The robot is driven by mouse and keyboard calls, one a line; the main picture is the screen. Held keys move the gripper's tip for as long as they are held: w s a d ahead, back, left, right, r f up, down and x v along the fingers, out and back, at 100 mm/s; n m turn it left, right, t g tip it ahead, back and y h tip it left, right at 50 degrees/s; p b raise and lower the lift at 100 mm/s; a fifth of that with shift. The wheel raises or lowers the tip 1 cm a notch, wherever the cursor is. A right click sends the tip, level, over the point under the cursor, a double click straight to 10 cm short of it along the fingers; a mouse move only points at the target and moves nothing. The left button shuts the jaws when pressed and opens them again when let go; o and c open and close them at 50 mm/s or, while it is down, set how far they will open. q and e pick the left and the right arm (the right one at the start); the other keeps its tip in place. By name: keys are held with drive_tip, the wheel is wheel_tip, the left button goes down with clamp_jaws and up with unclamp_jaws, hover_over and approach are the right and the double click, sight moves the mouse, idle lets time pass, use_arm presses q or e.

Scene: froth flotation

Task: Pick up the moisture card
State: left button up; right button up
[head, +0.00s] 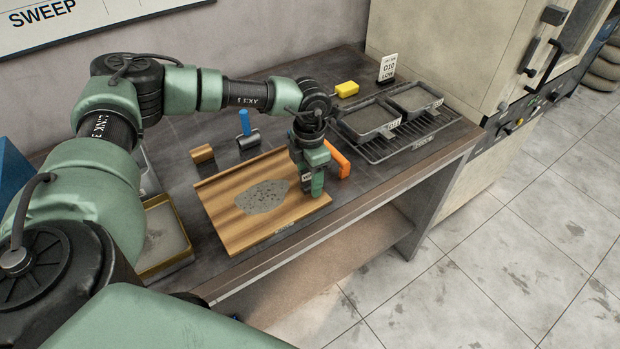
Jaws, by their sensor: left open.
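A small upright card (389,66), white above and black below with "LOW" readable on it, stands at the back of the bench near the beige cabinet; it looks like the moisture card. My left gripper (313,188) points down over the right edge of the wooden board, in front and to the left of the card and well apart from it. It is open, and I see nothing held in it. My right gripper is not in view.
An orange object (338,158) lies close beside my left gripper. A yellow block (347,89) lies left of the card. Metal trays (372,132) sit on a rack in front of it. The wooden board (221,213) carries grey material.

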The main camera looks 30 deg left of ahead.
use_arm(q)
drive_tip(key=shift+f, duration=0.2)
clamp_jaws()
drive_tip(key=shift+r, duration=0.2)
